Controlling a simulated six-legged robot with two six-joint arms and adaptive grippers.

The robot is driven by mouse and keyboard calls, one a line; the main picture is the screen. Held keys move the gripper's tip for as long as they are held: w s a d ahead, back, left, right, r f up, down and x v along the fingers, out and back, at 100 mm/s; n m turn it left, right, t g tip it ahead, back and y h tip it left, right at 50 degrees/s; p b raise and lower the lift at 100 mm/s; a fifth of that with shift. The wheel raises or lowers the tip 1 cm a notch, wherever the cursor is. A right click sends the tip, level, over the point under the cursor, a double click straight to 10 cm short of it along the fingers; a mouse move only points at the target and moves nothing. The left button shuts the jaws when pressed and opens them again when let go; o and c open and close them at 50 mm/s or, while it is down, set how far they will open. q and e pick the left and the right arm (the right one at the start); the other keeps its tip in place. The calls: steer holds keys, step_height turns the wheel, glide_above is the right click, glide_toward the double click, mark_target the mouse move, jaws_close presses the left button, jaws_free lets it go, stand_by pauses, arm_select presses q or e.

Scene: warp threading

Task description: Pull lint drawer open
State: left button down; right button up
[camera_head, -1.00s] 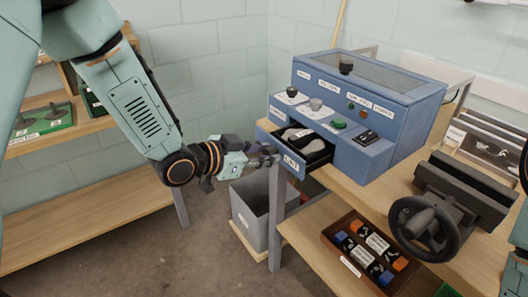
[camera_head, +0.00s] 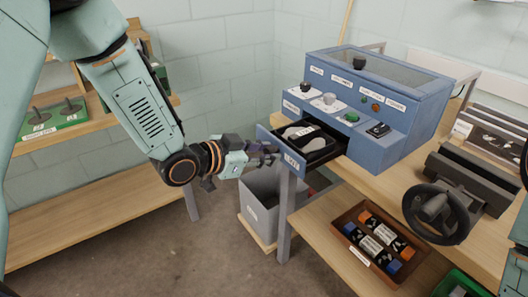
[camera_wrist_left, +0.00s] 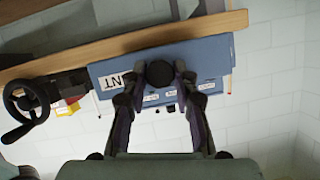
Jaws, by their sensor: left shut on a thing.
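The blue lint drawer (camera_head: 268,138) sticks out of the left front of the blue cabinet (camera_head: 395,150). Its front carries a white label, and dark and pale grey contents show inside. My left gripper (camera_head: 268,153) is at the drawer front. In the left wrist view, the drawer front (camera_wrist_left: 135,72) faces the camera, with part of its label readable as "NT". My left gripper (camera_wrist_left: 160,88) is shut on a round dark knob (camera_wrist_left: 160,73) there, one finger on each side. My right gripper is out of view.
A dark handwheel (camera_head: 436,212) is on the workbench at right. A wooden tray (camera_head: 350,225) with labelled parts is on the lower shelf. Shelving (camera_head: 90,205) stands at left; floor between is clear.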

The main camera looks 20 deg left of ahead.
arm_select(q)
steer(key=shift+s+a+r, duration=0.2)
steer(key=shift+a, duration=0.05)
steer(key=c, duration=1.4)
jaws_free()
steer(key=shift+w+d, duration=0.2)
steer(key=shift+w, duration=0.05)
steer(key=o, duration=0.4)
steer(key=shift+s+a+f, duration=0.1)
steer(key=shift+s, duration=0.15)
steer(key=shift+c, duration=0.2)
steer(key=shift+w, duration=0.1)
steer(key=v, duration=0.7)
steer(key=shift+s, duration=0.3)
steer(key=shift+a, duration=0.15)
